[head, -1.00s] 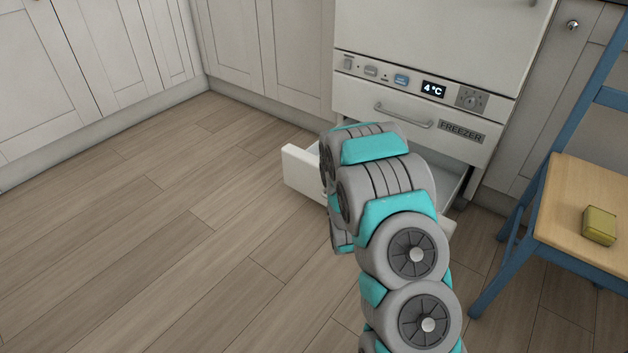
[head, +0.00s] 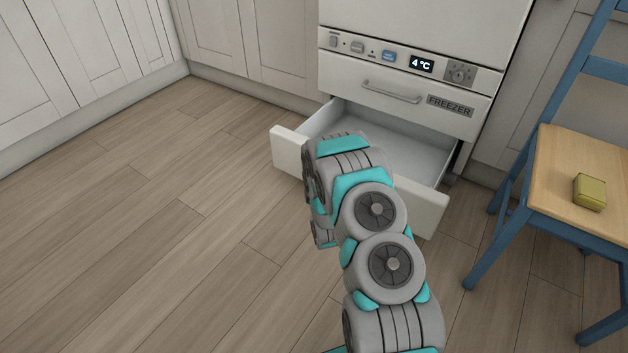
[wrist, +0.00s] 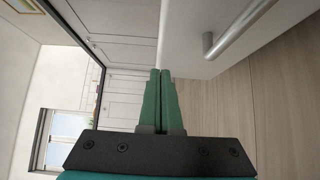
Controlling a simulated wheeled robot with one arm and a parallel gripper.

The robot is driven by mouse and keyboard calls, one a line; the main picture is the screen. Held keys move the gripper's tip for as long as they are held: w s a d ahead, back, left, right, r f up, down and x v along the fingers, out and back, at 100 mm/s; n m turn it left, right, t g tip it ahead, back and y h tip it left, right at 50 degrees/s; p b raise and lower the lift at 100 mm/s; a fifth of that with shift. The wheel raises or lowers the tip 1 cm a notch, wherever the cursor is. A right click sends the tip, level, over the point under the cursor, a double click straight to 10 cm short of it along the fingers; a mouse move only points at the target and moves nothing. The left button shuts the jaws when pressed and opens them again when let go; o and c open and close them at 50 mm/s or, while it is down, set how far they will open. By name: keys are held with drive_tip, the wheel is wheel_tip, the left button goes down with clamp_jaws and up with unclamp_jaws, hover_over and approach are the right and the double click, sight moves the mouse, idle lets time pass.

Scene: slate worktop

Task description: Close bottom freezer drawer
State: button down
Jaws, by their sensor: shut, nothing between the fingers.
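The bottom freezer drawer (head: 426,206) is pulled out under the front marked FREEZER in the head view. Its white inside shows, and the visible part of its floor looks empty. My arm crosses in front of the drawer and hides the middle of its front panel; my gripper is hidden behind the arm there. In the wrist view my gripper (wrist: 160,72) has its two green fingers together, with nothing between them. The fingertips are close to the edge of a white panel (wrist: 190,50) with a metal bar handle (wrist: 235,32); I cannot tell whether they touch.
The upper freezer drawer (head: 350,88) is shut above the open one. A blue chair (head: 500,215) with a wooden seat stands close on the right, with a yellow-green block (head: 590,190) on it. Wooden floor (head: 150,240) is clear at left. Cabinets line the back left.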

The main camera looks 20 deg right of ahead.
drive_tip(key=w+d, duration=0.1)
drive_tip(key=w, duration=0.2)
drive_tip(key=w+d, duration=0.1)
drive_tip(key=w, duration=0.1)
drive_tip(key=shift+w+d, duration=0.3)
drive_tip(key=shift+w, duration=0.05)
drive_tip(key=shift+w+d, duration=0.4)
drive_tip(key=shift+d, duration=0.1)
drive_tip(key=shift+w, duration=0.1)
